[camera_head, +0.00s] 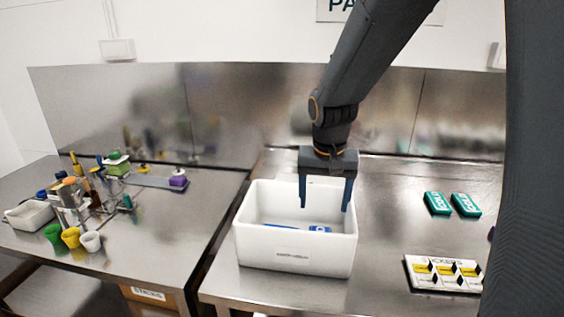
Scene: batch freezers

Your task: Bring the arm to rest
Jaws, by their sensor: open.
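My gripper (325,207) hangs from my dark grey arm and points down over a white rectangular bin (297,258). Its two fingers are spread apart with nothing between them. The fingertips are at about the height of the bin's opening; I cannot tell exactly how far they reach in. A blue item (318,229) lies on the bin's floor below the fingers, partly hidden by the front wall.
Two teal boxes (437,203) and a sticker tray (443,273) lie on the right steel table. The left table (180,225) holds coloured cups (71,237), a white basin (29,216) and several small items. A steel backsplash (255,110) stands behind.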

